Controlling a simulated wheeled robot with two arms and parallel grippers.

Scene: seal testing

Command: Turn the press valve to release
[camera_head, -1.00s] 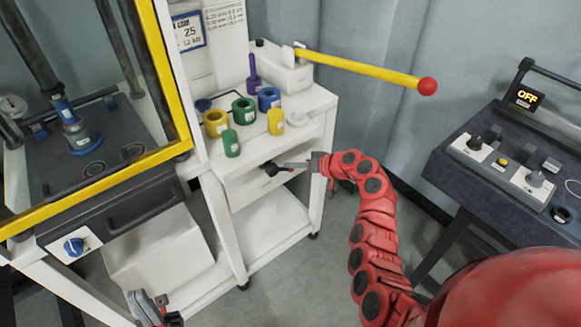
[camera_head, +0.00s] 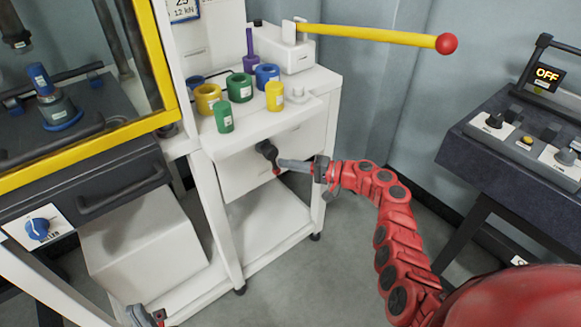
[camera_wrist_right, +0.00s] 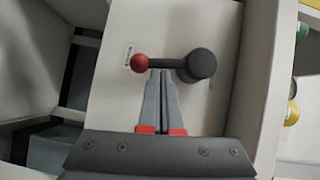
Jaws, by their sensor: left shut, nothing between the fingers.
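The valve lever (camera_head: 266,150) is a dark hub with a short arm and a red ball end, on the white front panel below the cabinet top. Its red ball hangs below the hub. In the wrist view the lever (camera_wrist_right: 165,63) lies across the picture, red ball left and round hub right. My right gripper (camera_head: 282,163) is at the lever from the right side. In the wrist view its fingers (camera_wrist_right: 160,75) are together, with tips at the lever's arm; contact is unclear. My left gripper (camera_head: 143,317) is shut and empty, cut off by the bottom edge.
A white cabinet (camera_head: 312,88) carries several coloured rings and cylinders. A yellow pump handle (camera_head: 370,37) reaches out to the right above it. A yellow-framed press with a blue knob (camera_head: 38,229) stands left. A control desk (camera_head: 470,150) showing OFF stands right.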

